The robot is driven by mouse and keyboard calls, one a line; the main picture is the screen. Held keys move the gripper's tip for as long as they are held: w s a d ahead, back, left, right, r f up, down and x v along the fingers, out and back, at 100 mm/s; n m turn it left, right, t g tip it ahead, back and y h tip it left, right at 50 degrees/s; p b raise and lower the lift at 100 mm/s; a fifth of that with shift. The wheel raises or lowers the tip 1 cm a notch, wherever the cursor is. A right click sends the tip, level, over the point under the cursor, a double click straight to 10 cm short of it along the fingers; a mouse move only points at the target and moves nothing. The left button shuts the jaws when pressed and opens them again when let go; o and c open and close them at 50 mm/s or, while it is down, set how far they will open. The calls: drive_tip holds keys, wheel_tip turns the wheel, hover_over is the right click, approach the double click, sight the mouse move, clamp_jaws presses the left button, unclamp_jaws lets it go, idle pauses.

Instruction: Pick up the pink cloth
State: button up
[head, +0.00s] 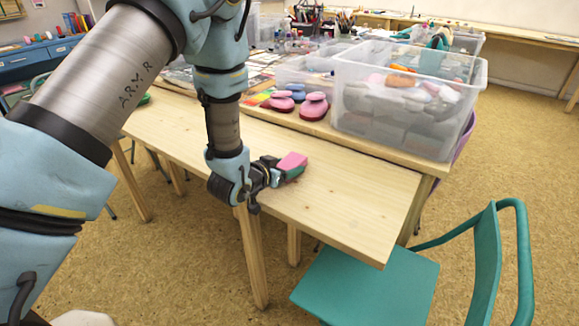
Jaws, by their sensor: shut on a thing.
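The pink cloth (292,160) is a small pink, blocky shape at my gripper's end, over the front bench. A green patch (296,173) shows right under it; I cannot tell whether it is part of the same thing. My gripper (279,171) reaches in from the left, low over the bench top, and is shut on the pink cloth. The fingertips are small and partly hidden by the cloth. I cannot tell whether the cloth touches the wood.
The wooden bench (365,195) is bare to the right. Behind it stand red stamp pads (314,106) and a clear plastic bin (405,120) full of things. A teal chair (375,285) stands at the front right.

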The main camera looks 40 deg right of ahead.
drive_tip(key=c, duration=0.6)
